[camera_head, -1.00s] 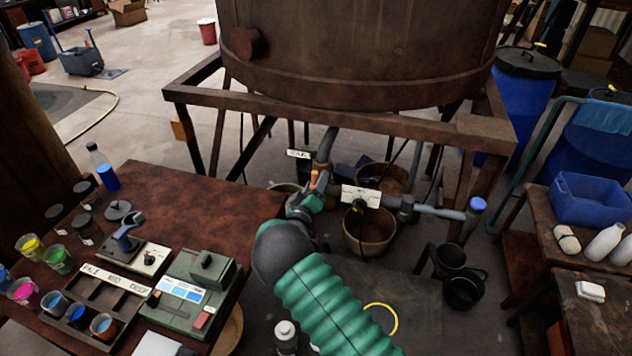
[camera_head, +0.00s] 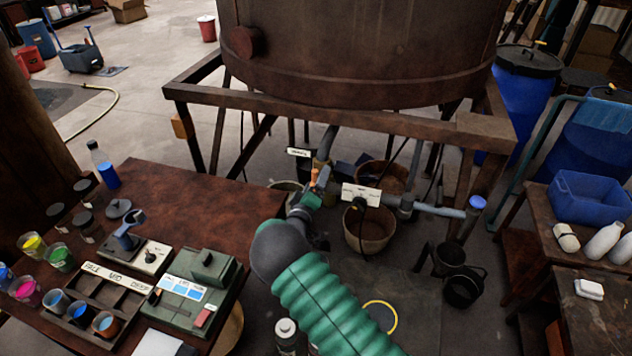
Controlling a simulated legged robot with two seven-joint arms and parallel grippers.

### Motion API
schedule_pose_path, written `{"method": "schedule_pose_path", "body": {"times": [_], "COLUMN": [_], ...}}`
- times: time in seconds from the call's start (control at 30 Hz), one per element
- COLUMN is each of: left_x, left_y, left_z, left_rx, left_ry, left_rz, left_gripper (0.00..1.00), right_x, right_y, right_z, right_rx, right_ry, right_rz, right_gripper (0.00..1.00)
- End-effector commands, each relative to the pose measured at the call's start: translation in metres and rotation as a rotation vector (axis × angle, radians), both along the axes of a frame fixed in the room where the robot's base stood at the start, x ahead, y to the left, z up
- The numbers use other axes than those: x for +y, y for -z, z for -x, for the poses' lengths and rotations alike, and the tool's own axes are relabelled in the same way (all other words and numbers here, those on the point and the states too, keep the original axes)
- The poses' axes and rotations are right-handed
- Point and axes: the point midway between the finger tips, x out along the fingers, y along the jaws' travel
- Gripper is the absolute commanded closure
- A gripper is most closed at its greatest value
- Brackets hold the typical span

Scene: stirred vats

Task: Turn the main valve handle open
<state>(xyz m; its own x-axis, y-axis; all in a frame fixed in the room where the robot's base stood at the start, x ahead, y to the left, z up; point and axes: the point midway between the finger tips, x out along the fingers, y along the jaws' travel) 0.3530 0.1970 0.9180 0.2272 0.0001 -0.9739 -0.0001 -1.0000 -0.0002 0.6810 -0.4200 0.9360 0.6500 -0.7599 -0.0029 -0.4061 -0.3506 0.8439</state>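Under the big rusty vat runs a grey pipe (camera_head: 435,209) with a white label plate (camera_head: 361,194) and a dark round knob (camera_head: 359,204) below the plate. A small orange handle (camera_head: 314,177) stands roughly upright at the pipe's left end, by a bent riser pipe. My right gripper (camera_head: 312,198), on the green-sleeved arm, is right at the base of the orange handle. Its wrist hides most of its fingers, so I cannot tell whether they are shut on the handle. My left gripper is out of view.
The rusty vat (camera_head: 360,50) and its frame (camera_head: 330,116) overhang the pipe. Buckets (camera_head: 369,230) stand beneath it. A brown table (camera_head: 190,207) with cups, a tray and a green box lies left. A side table with a blue bin (camera_head: 590,198) stands right.

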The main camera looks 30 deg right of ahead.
Motion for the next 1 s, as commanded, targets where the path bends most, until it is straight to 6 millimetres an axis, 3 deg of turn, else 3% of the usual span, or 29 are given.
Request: {"method": "schedule_pose_path", "body": {"times": [0.37, 0.8, 1.0], "left_x": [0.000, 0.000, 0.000], "left_y": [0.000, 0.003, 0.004], "left_z": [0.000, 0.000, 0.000], "left_rx": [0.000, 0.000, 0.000], "left_ry": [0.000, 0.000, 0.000], "left_rz": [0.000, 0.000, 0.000], "left_gripper": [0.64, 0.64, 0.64], "right_x": [0.010, 0.102, 0.125], "right_y": [-0.001, 0.001, 0.001], "right_z": [0.008, 0.085, 0.105], "right_rx": [-0.004, -0.002, -0.001], "right_ry": [-0.001, -0.003, -0.001], "right_rz": [-0.003, -0.002, -0.002], "right_gripper": [0.20, 0.20, 0.20]}}
